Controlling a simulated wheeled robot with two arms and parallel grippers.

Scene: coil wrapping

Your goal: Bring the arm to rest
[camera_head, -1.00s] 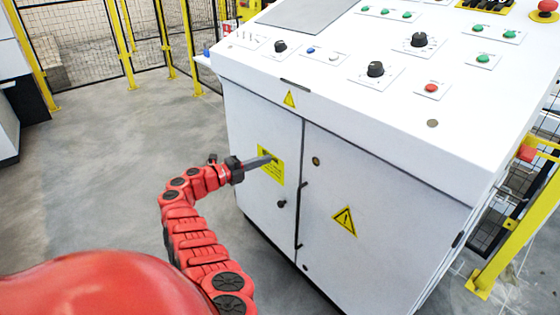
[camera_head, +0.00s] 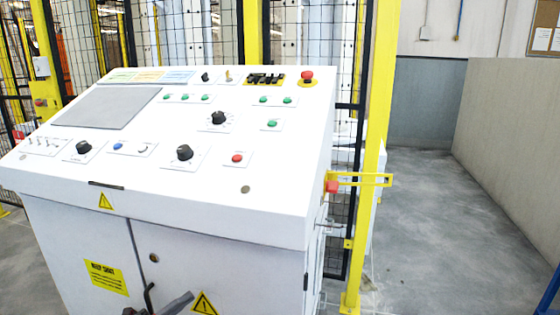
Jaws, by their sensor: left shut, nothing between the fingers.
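My left gripper (camera_head: 177,303) shows only at the bottom edge, in front of the cabinet doors. Its grey fingers are shut with nothing between them, and they point up and to the right. The rest of my left arm is below the frame. My right gripper is out of view.
A white control console (camera_head: 270,205) fills the left and middle, with knobs, buttons and a red emergency stop (camera_head: 307,75). A yellow fence post (camera_head: 371,150) stands close to its right side. Grey floor (camera_head: 430,210) lies free at the right, before a low wall (camera_head: 508,110).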

